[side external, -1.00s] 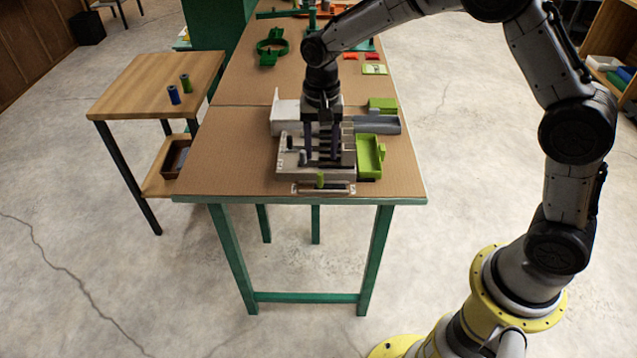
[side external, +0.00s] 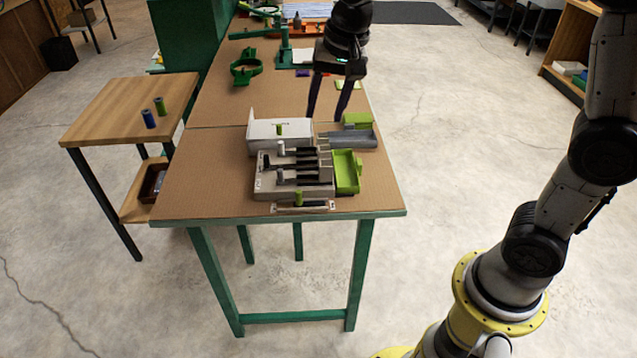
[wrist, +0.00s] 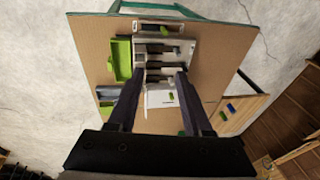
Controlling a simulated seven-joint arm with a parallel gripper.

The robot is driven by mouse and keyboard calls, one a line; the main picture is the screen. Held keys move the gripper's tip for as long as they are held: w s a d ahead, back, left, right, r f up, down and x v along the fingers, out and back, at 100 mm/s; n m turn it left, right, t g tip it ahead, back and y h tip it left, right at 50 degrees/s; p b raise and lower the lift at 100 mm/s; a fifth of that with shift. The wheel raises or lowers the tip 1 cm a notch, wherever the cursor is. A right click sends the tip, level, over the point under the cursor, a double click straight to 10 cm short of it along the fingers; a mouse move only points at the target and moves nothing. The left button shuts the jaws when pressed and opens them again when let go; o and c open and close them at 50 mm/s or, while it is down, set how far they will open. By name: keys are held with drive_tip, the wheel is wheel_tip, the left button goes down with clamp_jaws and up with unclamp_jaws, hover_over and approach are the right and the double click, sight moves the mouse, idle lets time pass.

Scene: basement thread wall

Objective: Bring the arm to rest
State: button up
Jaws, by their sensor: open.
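My gripper (side external: 330,98) is open and empty, raised above the workbench (side external: 222,185), with its two dark fingers spread and pointing down. In the side view it hangs over the back right of the white and green fixture (side external: 262,178). In the wrist view, my gripper (wrist: 160,80) has its fingers apart, with the fixture (wrist: 190,62) beyond and between them. Nothing is held between the fingers.
A green tray (side external: 347,172) is at the fixture's right side. A grey block (side external: 350,137) lies behind it. A wooden side table (side external: 110,110) at left carries a blue spool (side external: 149,119) and a green spool (side external: 160,106). A green clamp-like part (side external: 247,70) lies farther back.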

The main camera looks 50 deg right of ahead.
drive_tip(key=s+d+r+n+t, duration=0.1)
drive_tip(key=s+r, duration=0.3)
drive_tip(key=s, duration=0.3)
drive_tip(key=s+d+f+n, duration=0.1)
drive_tip(key=s+n, duration=0.3)
drive_tip(key=s, duration=0.4)
drive_tip(key=s+d+f+n+t, duration=0.1)
drive_tip(key=s+f+n, duration=0.3)
drive_tip(key=s, duration=0.4)
drive_tip(key=shift+t, duration=0.3)
